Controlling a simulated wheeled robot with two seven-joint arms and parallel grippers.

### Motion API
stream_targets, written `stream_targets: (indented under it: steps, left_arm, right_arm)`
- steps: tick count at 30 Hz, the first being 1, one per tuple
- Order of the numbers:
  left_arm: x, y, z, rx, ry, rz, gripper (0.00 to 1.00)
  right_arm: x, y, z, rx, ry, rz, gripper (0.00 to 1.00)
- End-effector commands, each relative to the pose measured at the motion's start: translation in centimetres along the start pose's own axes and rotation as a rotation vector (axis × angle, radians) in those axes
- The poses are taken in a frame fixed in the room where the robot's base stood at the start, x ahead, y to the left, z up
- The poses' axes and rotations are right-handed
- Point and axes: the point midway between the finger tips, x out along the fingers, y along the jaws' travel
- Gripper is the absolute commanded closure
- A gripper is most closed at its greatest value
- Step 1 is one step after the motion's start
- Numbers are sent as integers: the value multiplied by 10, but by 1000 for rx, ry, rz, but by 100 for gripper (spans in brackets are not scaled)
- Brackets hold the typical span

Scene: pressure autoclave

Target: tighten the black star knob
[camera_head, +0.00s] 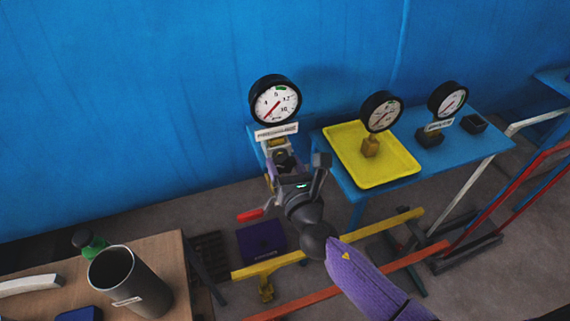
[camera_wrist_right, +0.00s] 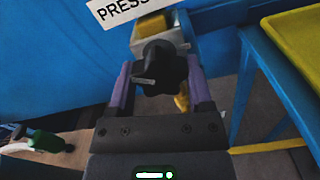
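The black star knob (camera_wrist_right: 160,68) sits at the front of a light metal block below the pressure sign in the right wrist view. In the head view the knob (camera_head: 285,162) is partly hidden by my right gripper (camera_head: 295,170). The purple fingers of my right gripper (camera_wrist_right: 160,88) are spread, one on each side of the knob. I cannot tell whether either finger touches it. My left gripper is not in view.
A large gauge (camera_head: 275,101) stands above the knob. A yellow tray (camera_head: 401,165) with a brass-based gauge and another gauge (camera_head: 447,100) are on the blue table (camera_head: 478,146). A wooden table (camera_head: 175,260) holds a grey cup (camera_head: 125,282).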

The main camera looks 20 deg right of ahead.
Motion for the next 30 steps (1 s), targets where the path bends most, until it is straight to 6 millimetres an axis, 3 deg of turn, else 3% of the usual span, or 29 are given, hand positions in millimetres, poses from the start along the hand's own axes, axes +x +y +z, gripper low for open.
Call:
stream_targets:
  steps: [1, 8, 20, 30]
  left_arm:
    - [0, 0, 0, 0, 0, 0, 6]
    - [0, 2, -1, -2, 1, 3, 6]
    - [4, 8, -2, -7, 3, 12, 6]
    - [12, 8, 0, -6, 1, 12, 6]
  right_arm:
    - [0, 0, 0, 0, 0, 0, 47]
    - [0, 0, 0, 0, 0, 0, 93]
    - [0, 0, -1, 98, 0, -1, 93]
    - [0, 0, -1, 392, 0, -1, 93]
